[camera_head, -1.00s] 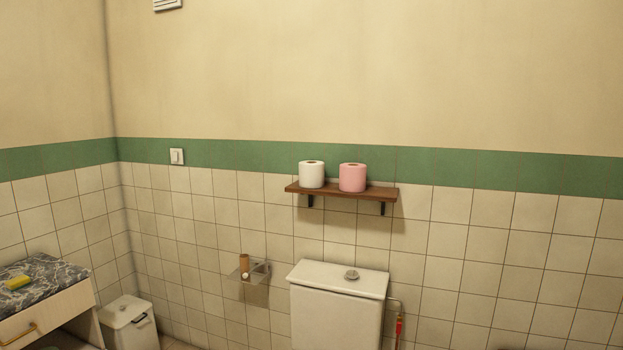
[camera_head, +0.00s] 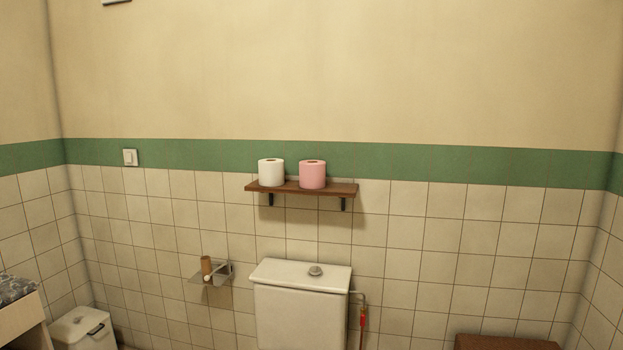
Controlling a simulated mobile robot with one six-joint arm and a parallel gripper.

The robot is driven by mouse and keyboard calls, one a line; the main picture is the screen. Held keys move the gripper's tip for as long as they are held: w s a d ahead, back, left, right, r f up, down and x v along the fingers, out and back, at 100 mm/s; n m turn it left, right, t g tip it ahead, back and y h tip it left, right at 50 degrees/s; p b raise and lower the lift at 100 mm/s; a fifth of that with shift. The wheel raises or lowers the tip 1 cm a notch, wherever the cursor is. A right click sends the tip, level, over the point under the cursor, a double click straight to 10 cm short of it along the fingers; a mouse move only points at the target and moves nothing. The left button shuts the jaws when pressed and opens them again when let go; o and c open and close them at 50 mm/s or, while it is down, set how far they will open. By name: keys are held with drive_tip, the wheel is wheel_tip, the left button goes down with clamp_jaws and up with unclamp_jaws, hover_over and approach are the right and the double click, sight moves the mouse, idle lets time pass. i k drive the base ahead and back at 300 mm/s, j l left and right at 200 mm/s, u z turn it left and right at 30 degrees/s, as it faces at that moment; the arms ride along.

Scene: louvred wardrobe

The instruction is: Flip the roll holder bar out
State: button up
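The roll holder (camera_head: 223,270) is a small metal fitting on the tiled wall, left of the toilet cistern. A brown cardboard tube (camera_head: 206,265) stands upright at it. A small pale round end shows just below the tube, perhaps the end of the bar; the bar's exact position is too small to tell. My gripper is not in view.
The white cistern (camera_head: 301,301) stands right of the holder. A wooden shelf (camera_head: 334,189) above carries a white roll (camera_head: 271,172) and a pink roll (camera_head: 312,174). A lidded bin (camera_head: 80,329) and a counter (camera_head: 22,318) are at lower left. A brown box-like top (camera_head: 506,342) is at lower right.

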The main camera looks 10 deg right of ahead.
sight(208, 278)
drive_tip(key=i+j+u, duration=0.3)
drive_tip(key=i+j, duration=2.35)
drive_tip(key=i+l, duration=0.05)
drive_tip(key=i, duration=0.05)
